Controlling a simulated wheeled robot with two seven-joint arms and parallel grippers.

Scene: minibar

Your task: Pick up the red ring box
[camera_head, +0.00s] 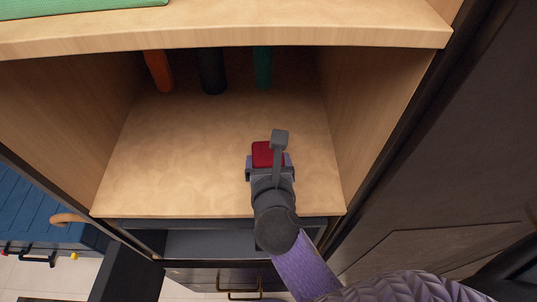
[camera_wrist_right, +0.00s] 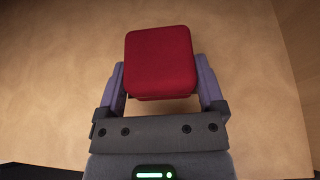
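The red ring box (camera_head: 266,155) sits on the wooden shelf of the cabinet, near its front right part. It is a small rounded red box, and its top shows large in the right wrist view (camera_wrist_right: 161,62). My right gripper (camera_head: 270,165) reaches in from the front, with one finger on each side of the box. In the wrist view the fingers (camera_wrist_right: 162,88) are spread wide around the box, with narrow gaps beside its lower part. The box top hides the fingertips, so contact there is not visible. My left gripper is not in view.
At the back of the compartment stand an orange object (camera_head: 158,70), a black one (camera_head: 211,72) and a green one (camera_head: 263,68). An upper shelf board (camera_head: 230,32) and a right side wall (camera_head: 370,100) bound the space. The shelf's left and middle are clear.

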